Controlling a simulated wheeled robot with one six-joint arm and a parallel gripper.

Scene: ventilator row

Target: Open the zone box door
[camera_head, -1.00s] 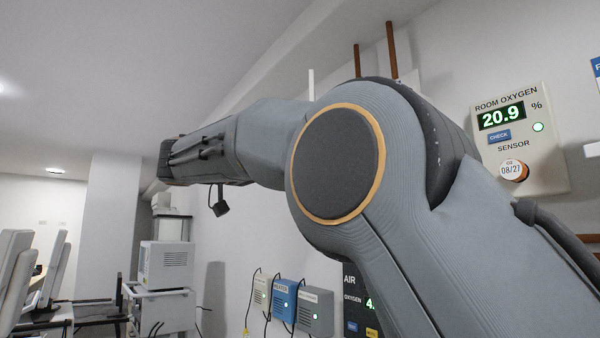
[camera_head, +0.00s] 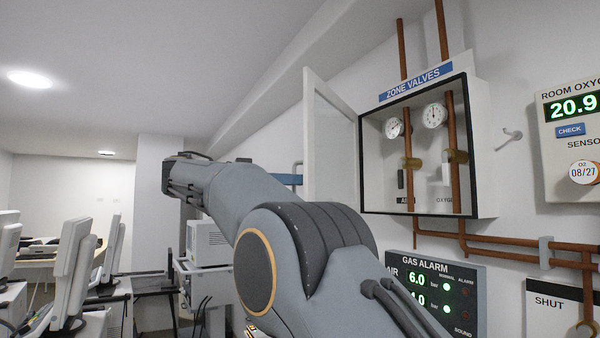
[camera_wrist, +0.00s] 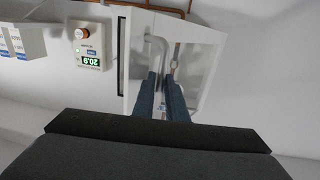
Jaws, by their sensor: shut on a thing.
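The zone box (camera_head: 484,150) is a white wall cabinet under a blue ZONE VALVES sign, with two gauges and copper pipes with valves inside. Its pale framed door (camera_head: 335,155) stands open, swung out to the left from the box's left edge. My gripper (camera_head: 288,179), with blue fingers, is at the door's outer edge and is shut on the door handle (camera_head: 298,166). In the wrist view, which is upside down, the fingers (camera_wrist: 161,82) reach the grey handle (camera_wrist: 155,46) in front of the door panel. The exact grip is small and partly hidden.
A gas alarm panel (camera_head: 471,290) is below the box, partly behind my arm. A room oxygen sensor (camera_head: 575,140) and copper pipes (camera_head: 510,248) are on the wall at right. A wall hook (camera_head: 510,138) is beside the box. Medical equipment (camera_head: 207,250) stands at the left.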

